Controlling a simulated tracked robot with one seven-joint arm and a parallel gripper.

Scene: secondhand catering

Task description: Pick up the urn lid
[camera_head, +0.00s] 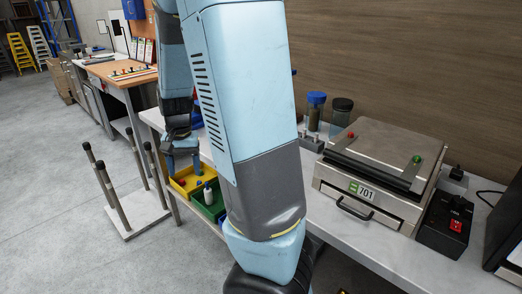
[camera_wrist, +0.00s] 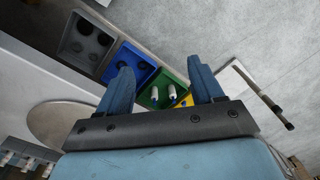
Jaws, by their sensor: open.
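I cannot make out a clear urn lid in either view. A flat, round, grey-brown disc (camera_wrist: 62,124) lies on the pale counter at the left of the wrist view; I cannot tell whether it is the lid. It is partly hidden behind my gripper's mount. My gripper (camera_wrist: 162,84) is open and empty, its two blue fingers wide apart. In the wrist view the fingers stand in front of the bins, and the disc is left of them. In the head view my gripper (camera_head: 183,158) points down near the bins, and my arm hides much of the counter.
A yellow bin (camera_head: 178,187) and a green bin (camera_head: 212,214) sit along the counter's edge. A blue bin (camera_wrist: 144,70) and a grey bin (camera_wrist: 106,60) adjoin them. A steel appliance (camera_head: 375,165) and two jars (camera_head: 316,112) stand right. A rack with upright posts (camera_head: 112,190) stands on the floor.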

